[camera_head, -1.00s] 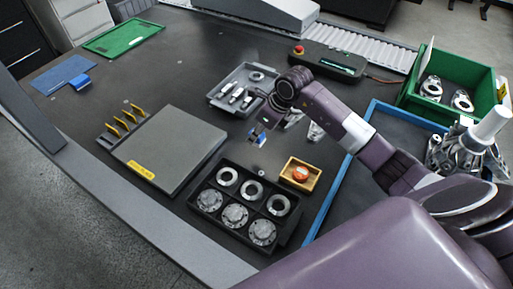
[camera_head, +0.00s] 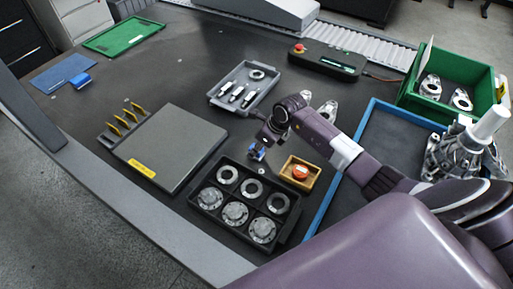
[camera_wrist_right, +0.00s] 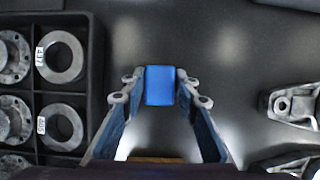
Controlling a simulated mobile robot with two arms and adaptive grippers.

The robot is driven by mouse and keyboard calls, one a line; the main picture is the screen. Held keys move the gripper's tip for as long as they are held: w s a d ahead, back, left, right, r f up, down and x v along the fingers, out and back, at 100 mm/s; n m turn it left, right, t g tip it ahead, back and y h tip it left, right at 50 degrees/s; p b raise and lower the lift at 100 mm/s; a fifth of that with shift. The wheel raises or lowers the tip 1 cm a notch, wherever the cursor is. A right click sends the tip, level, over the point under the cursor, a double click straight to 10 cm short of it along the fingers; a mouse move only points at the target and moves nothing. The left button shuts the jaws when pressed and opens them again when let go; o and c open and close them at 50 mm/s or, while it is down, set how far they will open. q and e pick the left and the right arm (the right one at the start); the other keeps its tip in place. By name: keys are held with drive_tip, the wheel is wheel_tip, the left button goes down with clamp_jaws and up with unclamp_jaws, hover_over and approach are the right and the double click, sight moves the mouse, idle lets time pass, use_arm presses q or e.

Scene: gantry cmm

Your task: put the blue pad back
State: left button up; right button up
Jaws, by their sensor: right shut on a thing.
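The blue pad (camera_wrist_right: 160,85) sits between the fingertips of my right gripper (camera_wrist_right: 160,88) in the right wrist view. In the head view, the same gripper (camera_head: 257,154) is over the dark table just behind the black parts tray, with blue showing at its tips. My right gripper is shut on the pad. I cannot tell whether the pad touches the table. Another small blue block (camera_head: 80,81) lies at the corner of a flat blue mat (camera_head: 55,76) at the far left. My left gripper is not in view.
The black tray (camera_head: 284,232) with metal rings is in front of the gripper. A yellow box (camera_head: 314,177) with a red part stands to its right. A grey tray (camera_head: 217,99) is behind, a flat grey plate (camera_head: 180,140) left. A blue-edged tray (camera_head: 333,190) lies right.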

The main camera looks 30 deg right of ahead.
drive_tip(key=o, duration=1.1)
drive_tip(key=v, duration=1.2)
drive_tip(key=shift+b, duration=0.3)
drive_tip(key=shift+r, duration=0.1)
